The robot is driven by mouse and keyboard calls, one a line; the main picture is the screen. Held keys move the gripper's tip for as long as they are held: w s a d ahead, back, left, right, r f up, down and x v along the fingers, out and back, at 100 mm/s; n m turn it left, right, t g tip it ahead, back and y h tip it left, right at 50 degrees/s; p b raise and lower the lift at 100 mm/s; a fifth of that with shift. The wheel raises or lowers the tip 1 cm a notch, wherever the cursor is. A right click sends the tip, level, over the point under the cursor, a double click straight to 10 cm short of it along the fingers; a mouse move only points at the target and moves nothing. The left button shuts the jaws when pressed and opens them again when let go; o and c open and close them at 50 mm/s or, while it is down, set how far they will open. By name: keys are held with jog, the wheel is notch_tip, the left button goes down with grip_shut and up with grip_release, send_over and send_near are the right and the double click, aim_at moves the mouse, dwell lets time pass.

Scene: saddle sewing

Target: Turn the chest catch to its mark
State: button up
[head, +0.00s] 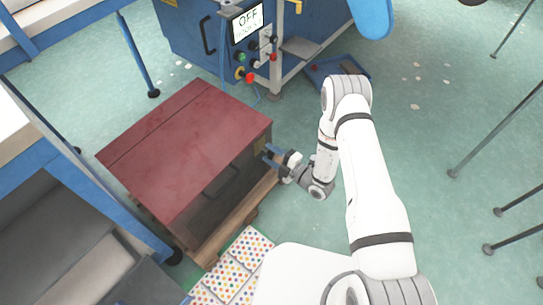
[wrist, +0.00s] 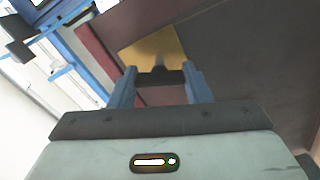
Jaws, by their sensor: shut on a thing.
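The chest (head: 190,140) has a dark red lid, shut, and a dark front with a bar handle (head: 221,180). My gripper (head: 273,154) is at the right end of the chest's front. In the wrist view my gripper (wrist: 160,72) has its two blue fingers shut on the catch (wrist: 160,78), a short dark bar lying crosswise between them. Behind the catch is a yellow brass-coloured plate (wrist: 150,48) on the chest front, with a blurred paler spot just above the bar. I cannot make out a clear mark. In the head view the fingers hide the catch.
The chest stands on a wooden pallet (head: 238,219). Dotted packs (head: 226,279) lie on the floor in front. Green floor is free to the right.

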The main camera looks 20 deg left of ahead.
jog(key=shift+f+n+b, duration=0.1)
jog(key=shift+n+b, duration=0.6)
jog(key=shift+n, duration=1.4)
jog(key=o, duration=1)
jog(key=p+v, duration=0.2)
jog(key=v, duration=0.6)
